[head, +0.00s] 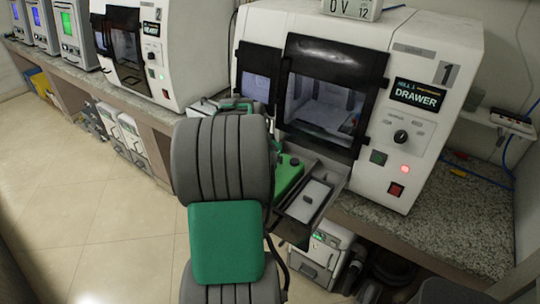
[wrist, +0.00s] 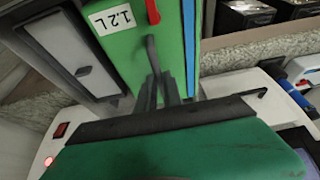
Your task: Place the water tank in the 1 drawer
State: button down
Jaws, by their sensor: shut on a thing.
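The green water tank (head: 289,173) shows just right of my arm in the head view, at the open drawer (head: 328,212) of the machine marked 1. In the wrist view the tank (wrist: 124,58) has a "1.2L" label, a red part and a blue stripe. My gripper (wrist: 158,88) is shut on the tank's dark handle. The tank is beside the drawer's grey lidded box (head: 309,200), which also shows in the wrist view (wrist: 72,45). My arm hides part of the tank and drawer in the head view, and I cannot tell whether the tank rests on the drawer floor.
The white machine 1 (head: 436,125) stands on a granite counter (head: 440,225), with its dark-framed window above the drawer. A similar machine (head: 185,50) stands to the left. White equipment (head: 322,255) is below the counter. The tiled floor (head: 90,215) at left is clear.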

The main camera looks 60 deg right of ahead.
jog(key=c, duration=2)
grip_release()
jog(key=shift+a, duration=0.1)
jog(key=o, duration=0.5)
jog(key=s+b+v, duration=0.1)
jog(key=b+v, duration=0.1)
jog(key=v, duration=1)
jog(key=w+a+n+t, duration=0.2)
jog(key=w+a+n, duration=0.5)
jog(key=w+a, duration=0.55)
jog(key=a+f+n+y, duration=0.1)
jog(key=a+n, duration=0.3)
jog(key=a, duration=0.6)
jog(key=s+a+f+n+t+y, duration=0.1)
jog(key=a+f+n, duration=0.3)
jog(key=a, duration=0.7)
jog(key=s+a+f+n+t+y, duration=0.1)
jog(key=a+n, duration=0.4)
jog(key=a, duration=0.6)
jog(key=shift+s+f+y+p, duration=0.2)
jog(key=shift+f+y+p, duration=0.15)
jog(key=shift+f+y, duration=0.4)
